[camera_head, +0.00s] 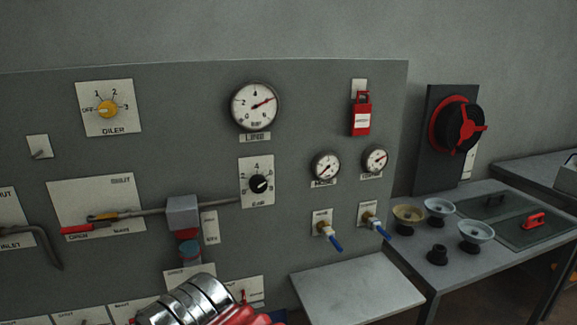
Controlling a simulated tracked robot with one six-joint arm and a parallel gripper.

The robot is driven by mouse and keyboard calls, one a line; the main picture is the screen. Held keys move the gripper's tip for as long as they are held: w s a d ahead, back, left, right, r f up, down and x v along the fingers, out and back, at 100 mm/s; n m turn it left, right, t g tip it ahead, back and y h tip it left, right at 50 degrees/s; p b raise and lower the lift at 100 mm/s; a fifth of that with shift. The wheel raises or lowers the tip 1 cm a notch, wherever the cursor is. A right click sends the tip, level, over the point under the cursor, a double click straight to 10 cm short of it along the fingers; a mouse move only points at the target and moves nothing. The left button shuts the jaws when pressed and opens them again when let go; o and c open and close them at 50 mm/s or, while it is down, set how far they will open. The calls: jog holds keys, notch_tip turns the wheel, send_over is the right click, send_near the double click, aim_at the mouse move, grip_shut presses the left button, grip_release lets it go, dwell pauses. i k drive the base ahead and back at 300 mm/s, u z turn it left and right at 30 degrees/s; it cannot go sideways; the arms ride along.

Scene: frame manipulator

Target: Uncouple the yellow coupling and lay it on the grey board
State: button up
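A tan-yellow, cup-shaped coupling (408,218) stands on the side table at the right, and I take it to be the yellow coupling. Whether it is joined to anything beneath is too small to tell. A flat, bare light-grey board (355,288) juts out below the panel, left of that table; I cannot tell for sure that it is the task's grey board. Silver ribbed and red parts of my arm rise at the bottom edge, left of this board. My gripper's fingers do not show.
Two pale grey cups (474,233) and a black fitting (437,255) stand close to the yellow coupling. Dark plates with a red handle (534,220) lie behind on the table. Blue-handled valves (328,234) stick out of the panel above the board.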

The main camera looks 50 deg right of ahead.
aim_at(328, 233)
jog(key=z, duration=1.9)
